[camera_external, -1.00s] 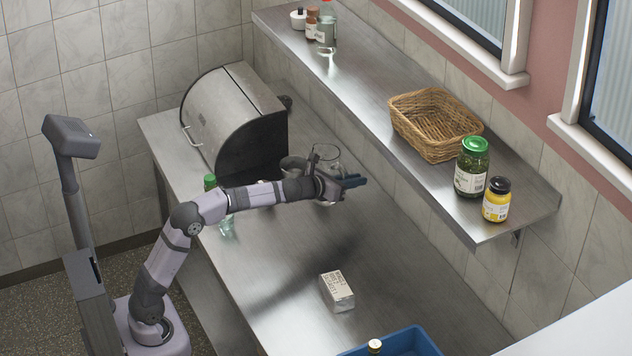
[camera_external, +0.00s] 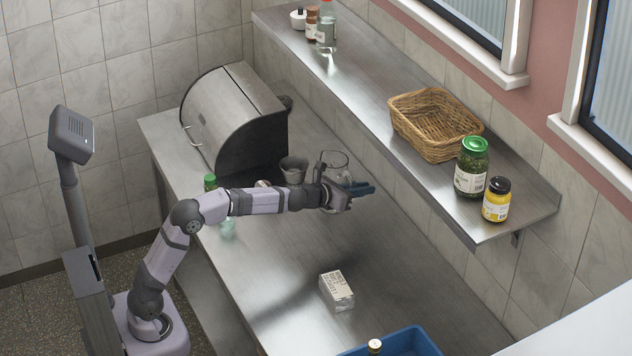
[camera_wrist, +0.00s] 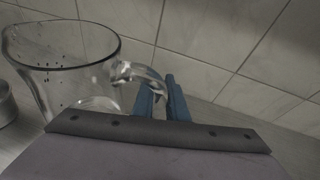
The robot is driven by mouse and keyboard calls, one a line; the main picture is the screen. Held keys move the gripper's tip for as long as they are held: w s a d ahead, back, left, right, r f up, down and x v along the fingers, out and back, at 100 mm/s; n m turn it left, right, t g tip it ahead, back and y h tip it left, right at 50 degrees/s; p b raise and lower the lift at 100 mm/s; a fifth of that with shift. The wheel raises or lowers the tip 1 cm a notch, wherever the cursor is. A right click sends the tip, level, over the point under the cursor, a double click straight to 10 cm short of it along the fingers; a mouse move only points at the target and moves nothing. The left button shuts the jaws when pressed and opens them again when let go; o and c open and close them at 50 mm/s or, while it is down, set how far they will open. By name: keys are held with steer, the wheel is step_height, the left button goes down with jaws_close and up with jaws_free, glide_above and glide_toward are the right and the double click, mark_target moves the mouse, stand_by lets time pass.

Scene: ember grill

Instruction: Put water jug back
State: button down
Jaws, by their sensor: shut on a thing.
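The water jug (camera_external: 334,162) is clear glass and stands upright near the wall side of the steel counter, mostly behind my gripper in the external view. In the wrist view the jug (camera_wrist: 66,68) fills the upper left, with its open rim up and its handle reaching right. My gripper (camera_external: 362,189) is shut on the jug's handle; in the wrist view its blue fingers (camera_wrist: 162,98) sit on either side of the handle. I cannot tell whether the jug's base touches the counter.
A metal cup (camera_external: 294,168) stands just left of the jug, in front of the domed steel grill (camera_external: 228,112). A wall shelf (camera_external: 372,75) holds a wicker basket (camera_external: 436,122) and jars. A white box (camera_external: 337,291) and blue tray (camera_external: 412,343) are nearer; the counter between is clear.

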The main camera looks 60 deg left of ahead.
steer(key=s+d+n+y+p, duration=0.3)
steer(key=s+d+p, duration=0.35)
steer(key=p, duration=0.35)
steer(key=s+r+n+g+y+p, duration=0.35)
steer(key=s+r+p, duration=0.35)
steer(key=r+p, duration=0.25)
step_height(320, 180, down, 11)
steer(key=p, duration=0.2)
steer(key=shift+s+y, duration=0.15)
steer(key=shift+y, duration=0.3)
stand_by(0.4)
steer(key=c, duration=1.9)
jaws_free()
steer(key=shift+f, duration=0.15)
steer(key=shift+o, duration=0.8)
steer(key=shift+s, duration=0.1)
